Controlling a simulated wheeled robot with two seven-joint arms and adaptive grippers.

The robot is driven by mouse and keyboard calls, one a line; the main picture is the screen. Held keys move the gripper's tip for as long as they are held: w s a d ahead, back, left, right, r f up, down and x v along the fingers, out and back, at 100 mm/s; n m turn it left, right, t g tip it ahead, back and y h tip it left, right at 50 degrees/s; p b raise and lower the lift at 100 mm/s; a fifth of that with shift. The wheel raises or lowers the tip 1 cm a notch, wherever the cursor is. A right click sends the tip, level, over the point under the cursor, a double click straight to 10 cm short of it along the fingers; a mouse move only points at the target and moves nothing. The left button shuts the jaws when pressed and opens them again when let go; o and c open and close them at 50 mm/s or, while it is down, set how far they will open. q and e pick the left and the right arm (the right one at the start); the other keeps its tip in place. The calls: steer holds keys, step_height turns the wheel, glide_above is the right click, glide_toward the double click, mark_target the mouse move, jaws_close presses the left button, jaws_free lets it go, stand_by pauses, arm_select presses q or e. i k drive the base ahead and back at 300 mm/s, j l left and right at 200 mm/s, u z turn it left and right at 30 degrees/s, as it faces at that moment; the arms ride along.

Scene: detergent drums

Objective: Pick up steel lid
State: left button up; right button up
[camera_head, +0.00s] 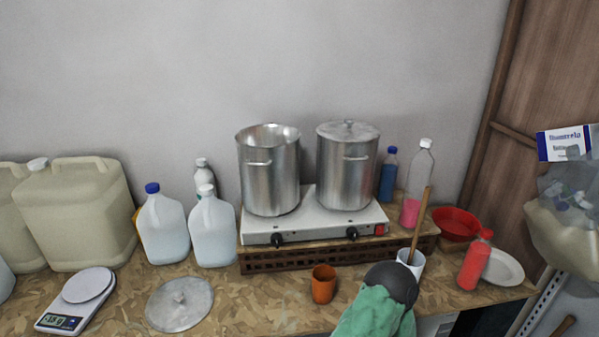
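Another steel lid (348,131) sits on the right pot (346,172). The left pot (269,172) is open at the top. Neither of my grippers shows in the head view, so I cannot see whether they are open or shut.
A digital scale (88,285) lies left of the loose lid, with milky jugs (163,230) behind it. Pots stand on a white two-burner stove (312,222). An orange cup (323,284), green cloth (375,314) and dark rounded object (391,283) are to the right.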

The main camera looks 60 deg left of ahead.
mark_target(181, 303)
steer(key=u, duration=2.2)
